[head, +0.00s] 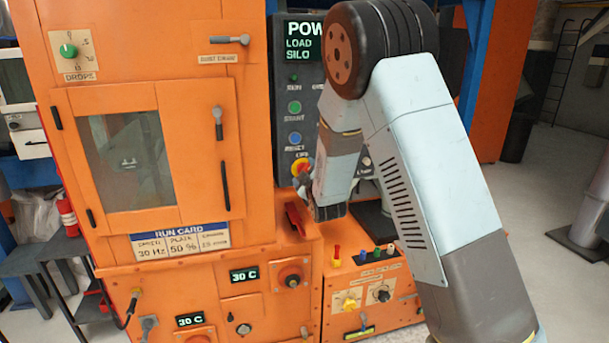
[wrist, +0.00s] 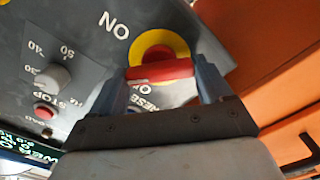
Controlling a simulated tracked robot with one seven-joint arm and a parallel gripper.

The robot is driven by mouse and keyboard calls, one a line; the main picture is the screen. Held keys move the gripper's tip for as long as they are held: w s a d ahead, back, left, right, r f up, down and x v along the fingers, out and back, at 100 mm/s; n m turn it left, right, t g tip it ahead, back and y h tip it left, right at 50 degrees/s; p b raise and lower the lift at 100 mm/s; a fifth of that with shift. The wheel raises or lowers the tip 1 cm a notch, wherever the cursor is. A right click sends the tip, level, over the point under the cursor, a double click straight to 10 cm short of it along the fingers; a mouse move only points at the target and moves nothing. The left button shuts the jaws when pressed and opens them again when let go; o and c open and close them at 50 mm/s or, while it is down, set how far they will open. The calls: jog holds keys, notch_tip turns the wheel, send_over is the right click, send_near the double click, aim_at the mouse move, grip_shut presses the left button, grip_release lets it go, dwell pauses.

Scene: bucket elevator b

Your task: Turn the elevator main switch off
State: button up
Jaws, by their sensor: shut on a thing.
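The main switch has a red bar handle (wrist: 160,71) on a round yellow plate (wrist: 158,45), set in a dark grey panel. In the wrist view my gripper (wrist: 161,84) has one finger on each side of the red handle and is shut on it. The handle lies crosswise between the fingers. An "ON" label (wrist: 115,25) is clear to the upper left; a second label beneath the handle is partly covered. In the head view the switch (head: 300,166) shows low on the panel, partly hidden by my gripper (head: 305,182).
In the wrist view a grey dial (wrist: 53,77) and a red button (wrist: 45,112) sit left of the switch. An orange cabinet wall (wrist: 270,55) is close on the right. In the head view a red lever (head: 295,217) stands below the panel, with several coloured knobs on a lower box (head: 350,278).

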jog(key=shift+s+a+f+n, duration=0.1)
jog(key=shift+a+f+n, duration=0.1)
jog(key=shift+n, duration=1.7)
jog(key=shift+s+a+f+n, duration=0.1)
jog(key=shift+f+n, duration=0.05)
jog(key=shift+n, duration=1.75)
jog(key=shift+f+n, duration=0.1)
jog(key=shift+n, duration=0.2)
jog(key=o, duration=0.7)
jog(key=shift+o, duration=1.4)
jog(key=shift+w, duration=0.1)
jog(key=shift+d+r, duration=0.15)
jog(key=shift+r, duration=0.05)
jog(key=v, duration=1.3)
jog(key=shift+s, duration=0.35)
jog(key=shift+d, duration=0.1)
